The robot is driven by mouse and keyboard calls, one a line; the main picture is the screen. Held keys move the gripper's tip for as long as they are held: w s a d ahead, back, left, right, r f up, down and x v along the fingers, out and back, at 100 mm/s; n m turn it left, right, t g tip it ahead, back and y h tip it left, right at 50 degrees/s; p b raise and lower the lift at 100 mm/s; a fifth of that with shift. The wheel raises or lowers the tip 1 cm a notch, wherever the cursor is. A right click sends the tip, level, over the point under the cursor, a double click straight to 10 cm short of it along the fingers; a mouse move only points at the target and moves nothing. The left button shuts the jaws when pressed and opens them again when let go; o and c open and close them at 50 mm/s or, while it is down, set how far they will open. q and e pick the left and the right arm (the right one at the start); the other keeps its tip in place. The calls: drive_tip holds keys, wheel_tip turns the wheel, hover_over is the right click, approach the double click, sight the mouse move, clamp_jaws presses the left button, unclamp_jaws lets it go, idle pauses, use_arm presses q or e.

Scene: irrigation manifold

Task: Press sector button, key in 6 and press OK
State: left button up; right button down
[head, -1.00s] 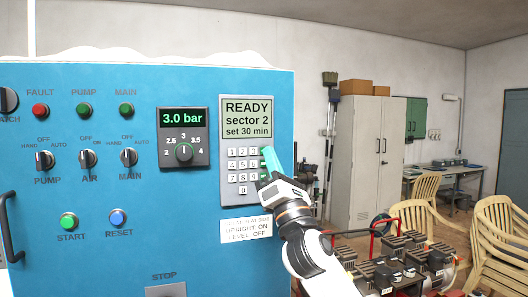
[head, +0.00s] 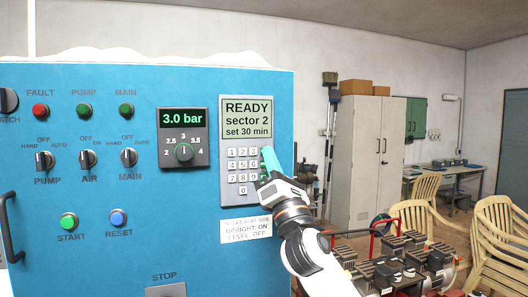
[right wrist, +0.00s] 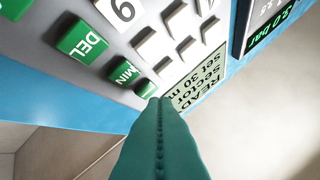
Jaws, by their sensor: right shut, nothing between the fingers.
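The grey keypad panel (head: 232,191) is on the right of the blue cabinet's front. Its display (head: 246,118) reads READY, sector 2, set 30 min. My right gripper (head: 266,149) is shut and empty, its teal fingers at the keypad's right edge, hiding the right-hand key column in the head view. In the right wrist view the fingertips (right wrist: 165,102) are beside a small green key (right wrist: 146,90), partly hidden with its label unreadable. I cannot tell whether they touch it. Green MIN (right wrist: 123,72) and DEL (right wrist: 83,42) keys and a white 9 key (right wrist: 122,10) show nearby. My left gripper is not in view.
Left of the keypad is a pressure dial unit (head: 184,138) reading 3.0 bar. Several switches, lamps and the START (head: 69,221) and RESET (head: 118,218) buttons are further left. Room right of the cabinet holds a grey locker (head: 366,160), chairs and pumps.

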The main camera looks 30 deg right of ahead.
drive_tip(key=shift+w+d, duration=0.1)
drive_tip(key=shift+w, duration=0.3)
idle(0.6)
idle(0.3)
drive_tip(key=shift+s, duration=0.7)
drive_tip(key=shift+w+a+f+b, duration=0.15)
drive_tip(key=shift+a+f+b, duration=0.25)
drive_tip(key=shift+a+f, duration=0.25)
drive_tip(key=shift+w+a+f+b, duration=0.1)
drive_tip(key=shift+a+f+b, duration=0.3)
drive_tip(key=shift+a+f, duration=0.25)
drive_tip(key=shift+w, duration=0.1)
drive_tip(key=shift+w+d, duration=0.1)
drive_tip(key=shift+w, duration=0.25)
